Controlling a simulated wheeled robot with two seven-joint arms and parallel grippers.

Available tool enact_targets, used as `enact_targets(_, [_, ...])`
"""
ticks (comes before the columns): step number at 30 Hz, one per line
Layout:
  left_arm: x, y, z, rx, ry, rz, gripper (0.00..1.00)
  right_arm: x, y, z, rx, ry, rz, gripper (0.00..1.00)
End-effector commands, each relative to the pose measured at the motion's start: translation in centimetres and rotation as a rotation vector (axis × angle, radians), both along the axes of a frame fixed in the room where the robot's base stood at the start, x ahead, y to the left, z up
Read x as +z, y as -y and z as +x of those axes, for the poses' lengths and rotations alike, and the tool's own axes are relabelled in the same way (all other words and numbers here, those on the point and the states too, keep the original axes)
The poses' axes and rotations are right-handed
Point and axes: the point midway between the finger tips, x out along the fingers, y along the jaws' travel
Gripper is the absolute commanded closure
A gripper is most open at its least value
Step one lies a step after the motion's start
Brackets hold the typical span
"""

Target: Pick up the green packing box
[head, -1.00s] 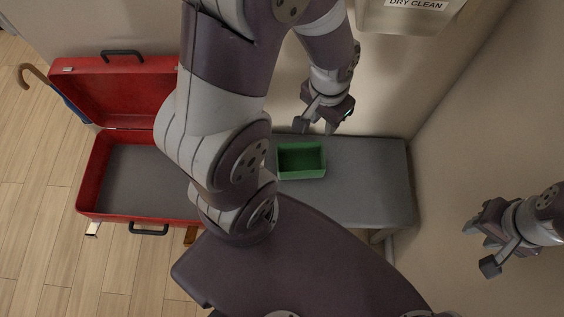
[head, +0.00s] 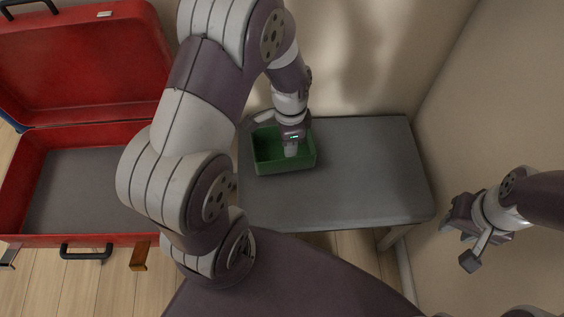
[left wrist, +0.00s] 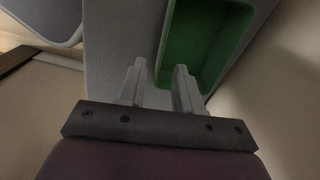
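The green packing box (head: 270,158) is an open-topped tray on the grey bench, near its left end. My left gripper (head: 291,148) is over the box's right part, with its fingers reaching down at the box. In the left wrist view, the box (left wrist: 205,40) lies to the right. My left gripper (left wrist: 159,70) has its fingers apart there, one to the left of the box's side wall and one on the box's inner side. Whether either finger touches the wall cannot be told. My right gripper (head: 460,238) is empty, with its fingers apart, near the right wall.
The grey bench (head: 375,175) is clear to the right of the box. An open red suitcase (head: 100,240) with a grey inside stands left of the bench. A wall rises behind the bench and another on the right.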

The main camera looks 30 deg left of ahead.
Motion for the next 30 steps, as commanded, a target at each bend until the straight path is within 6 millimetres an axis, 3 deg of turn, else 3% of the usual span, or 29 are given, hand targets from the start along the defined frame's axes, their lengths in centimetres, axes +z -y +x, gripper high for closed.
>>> enact_targets(9, [-6.6, -0.1, 0.1, -0.018, -0.002, 0.000, 0.66, -3.1, 0.0, 0.0, 0.000, 0.001, 0.000, 0.62])
enact_targets(16, [-8.8, -0.2, 0.1, -0.016, -0.001, 0.000, 0.66, -4.1, 0.0, 0.0, 0.000, 0.001, 0.000, 0.62])
enact_targets(22, [-12.6, -0.6, 0.2, -0.017, -0.001, 0.000, 0.66, -6.4, 0.0, 0.0, 0.000, 0.001, 0.000, 0.62])
enact_targets(29, [-12.9, -0.6, 0.2, -0.016, 0.001, 0.001, 0.66, -6.2, 0.0, 0.0, 0.000, 0.001, 0.000, 0.62])
enact_targets(30, [-12.9, -0.6, 0.2, -0.016, 0.001, 0.001, 0.72, -6.2, 0.0, 0.0, 0.000, 0.001, 0.000, 0.62])
